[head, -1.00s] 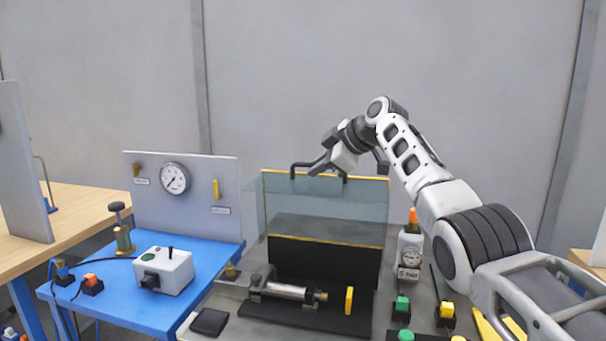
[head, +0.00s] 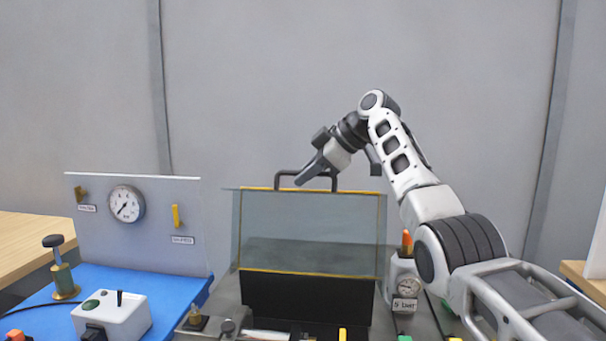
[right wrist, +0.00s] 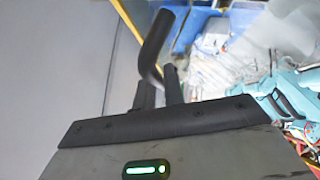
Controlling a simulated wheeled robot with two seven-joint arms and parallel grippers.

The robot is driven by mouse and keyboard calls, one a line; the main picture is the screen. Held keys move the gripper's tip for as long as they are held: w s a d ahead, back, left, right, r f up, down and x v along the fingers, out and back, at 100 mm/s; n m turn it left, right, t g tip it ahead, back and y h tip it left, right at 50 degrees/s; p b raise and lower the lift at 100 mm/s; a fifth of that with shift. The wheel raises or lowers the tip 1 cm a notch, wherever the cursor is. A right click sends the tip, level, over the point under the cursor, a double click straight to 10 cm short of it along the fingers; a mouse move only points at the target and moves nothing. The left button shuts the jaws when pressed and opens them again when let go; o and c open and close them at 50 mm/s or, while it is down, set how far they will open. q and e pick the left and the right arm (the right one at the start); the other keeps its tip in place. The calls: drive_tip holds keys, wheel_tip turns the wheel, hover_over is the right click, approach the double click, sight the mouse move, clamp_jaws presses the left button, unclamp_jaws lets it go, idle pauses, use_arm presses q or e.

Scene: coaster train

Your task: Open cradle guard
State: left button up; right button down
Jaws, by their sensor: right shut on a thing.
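The cradle guard (head: 310,228) is a clear box-like cover with yellow edges, standing upright above a black lower panel (head: 305,303) in the head view. A black bar handle (head: 283,181) rises from its top edge. My right gripper (head: 306,178) comes down from the upper right and is shut on the handle. The right wrist view shows the bent black handle (right wrist: 156,45) running to the fingers (right wrist: 158,92). The cradle in front of the guard is mostly cut off by the lower picture edge. My left gripper is not in view.
Left of the guard, a blue table (head: 185,291) carries a grey panel with a dial gauge (head: 126,204) and a white control box (head: 112,316).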

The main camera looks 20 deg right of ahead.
drive_tip(key=shift+s+f, duration=0.1)
drive_tip(key=shift+f, duration=0.3)
drive_tip(key=c, duration=1.5)
unclamp_jaws()
drive_tip(key=b+v, duration=0.1)
drive_tip(key=v, duration=1.5)
drive_tip(key=shift+r, duration=0.35)
